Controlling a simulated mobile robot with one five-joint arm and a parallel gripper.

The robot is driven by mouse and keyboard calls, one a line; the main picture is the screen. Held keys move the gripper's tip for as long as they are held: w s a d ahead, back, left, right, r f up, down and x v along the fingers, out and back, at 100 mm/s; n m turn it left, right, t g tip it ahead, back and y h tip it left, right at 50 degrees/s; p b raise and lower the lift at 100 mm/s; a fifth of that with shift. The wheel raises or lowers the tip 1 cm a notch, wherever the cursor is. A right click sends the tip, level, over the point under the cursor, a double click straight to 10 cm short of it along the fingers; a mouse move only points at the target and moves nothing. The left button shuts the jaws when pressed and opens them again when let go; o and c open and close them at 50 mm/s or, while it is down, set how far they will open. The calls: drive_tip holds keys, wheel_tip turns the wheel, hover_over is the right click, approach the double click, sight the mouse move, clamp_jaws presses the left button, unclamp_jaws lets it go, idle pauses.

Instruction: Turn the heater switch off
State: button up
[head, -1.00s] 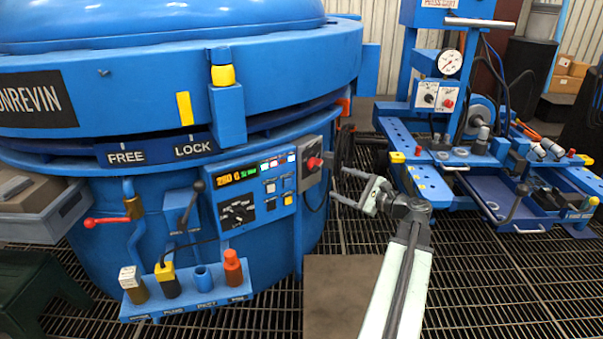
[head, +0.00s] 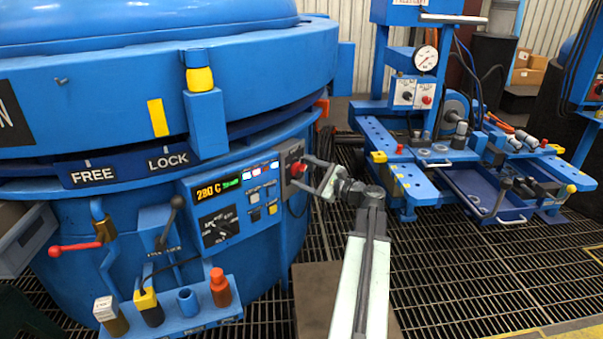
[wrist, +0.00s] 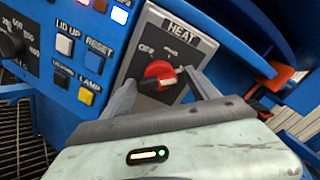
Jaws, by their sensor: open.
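The heater switch is a red rotary knob (wrist: 158,76) on a grey plate labelled HEAT, with OFF printed at its upper left. Its handle lies roughly crosswise, with a pale mark at its right end. The knob also shows in the head view (head: 298,169) at the right end of the furnace's control panel. My gripper (wrist: 161,82) is open, with one finger on each side of the knob. In the head view my gripper (head: 306,172) reaches the panel from the right. Whether the fingers touch the knob I cannot tell.
Left of the knob are the LID UP (wrist: 64,45), RESET and LAMP buttons, close to the left finger. The display (head: 217,188) reads 280 C. A blue workbench (head: 400,170) stands at the right. Grating floor (head: 460,270) is open at front right.

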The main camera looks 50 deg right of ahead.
drive_tip(key=shift+w, duration=0.45)
drive_tip(key=shift+a, duration=0.1)
